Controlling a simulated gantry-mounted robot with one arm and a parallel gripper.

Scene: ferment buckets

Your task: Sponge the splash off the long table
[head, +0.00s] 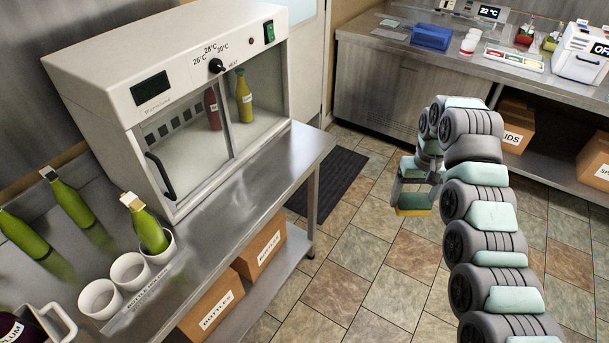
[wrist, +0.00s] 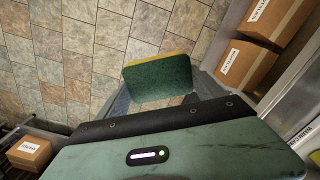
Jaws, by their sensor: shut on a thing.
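My gripper (head: 413,193) is shut on a green and yellow sponge (head: 413,210) and holds it in the air over the tiled floor, apart from both tables. In the wrist view the sponge (wrist: 158,82) sits between the fingers, with its dark green face toward the camera and a yellow edge at the top. A steel table (head: 250,182) runs along the left, and a steel counter (head: 420,53) stands at the back. I cannot tell a splash on either surface.
A white heating cabinet (head: 135,60) stands on the left table. Green bottles (head: 70,203), white holders (head: 130,272) and a mug (head: 50,325) stand in front of it. The counter holds a blue box (head: 432,37) and white tubs (head: 469,42). Open floor lies between.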

